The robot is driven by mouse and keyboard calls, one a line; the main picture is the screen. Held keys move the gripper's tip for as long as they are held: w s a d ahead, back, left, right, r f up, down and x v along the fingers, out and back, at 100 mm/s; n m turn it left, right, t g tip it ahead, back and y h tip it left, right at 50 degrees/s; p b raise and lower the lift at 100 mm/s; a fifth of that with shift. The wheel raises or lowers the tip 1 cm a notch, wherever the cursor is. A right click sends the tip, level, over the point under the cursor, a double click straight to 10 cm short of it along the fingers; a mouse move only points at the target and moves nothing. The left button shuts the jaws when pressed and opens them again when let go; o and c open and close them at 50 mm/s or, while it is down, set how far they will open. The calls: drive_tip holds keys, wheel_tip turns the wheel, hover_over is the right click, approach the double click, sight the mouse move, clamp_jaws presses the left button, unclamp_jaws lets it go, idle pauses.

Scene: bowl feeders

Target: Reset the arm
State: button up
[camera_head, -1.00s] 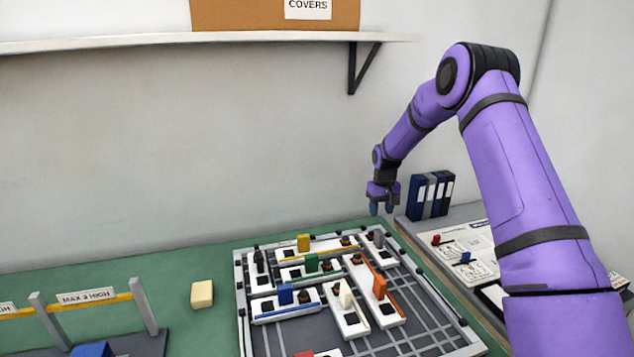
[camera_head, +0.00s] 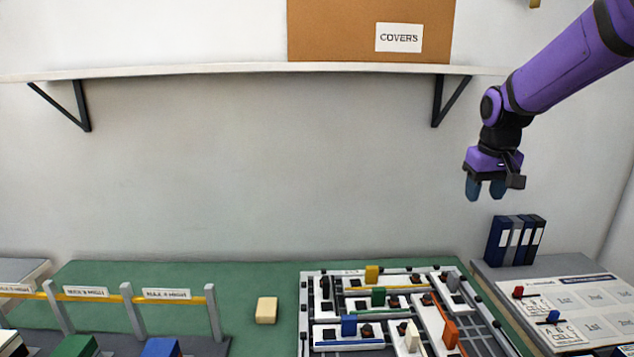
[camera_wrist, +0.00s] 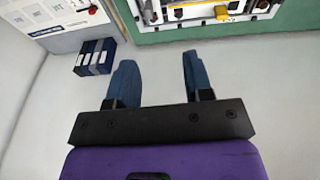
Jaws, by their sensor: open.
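My gripper (camera_head: 485,188) hangs at the end of my purple arm, in the air at the upper right of the head view. The gripper is open and empty, and touches nothing that I can see.
The board with coloured pieces (camera_head: 303,300) lies on the green table (camera_head: 250,285). A cream block (camera_head: 266,310) lies left of it. Binders (camera_head: 515,240) stand at the right beside a printed sheet (camera_head: 590,295). A shelf (camera_head: 220,70) with a cardboard box (camera_head: 340,30) is overhead.

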drive_tip(key=s+a+r+t, duration=0.1)
drive_tip(key=s+a+r, duration=0.1)
drive_tip(key=s, duration=1.3)
drive_tip(key=s+a+r+t, duration=0.1)
drive_tip(key=s+a+r, duration=0.1)
drive_tip(key=s, duration=1.3)
drive_tip(key=shift+s+a+r+t+y, duration=0.3)
drive_tip(key=shift+a+t, duration=0.05)
drive_tip(key=shift+t, duration=0.05)
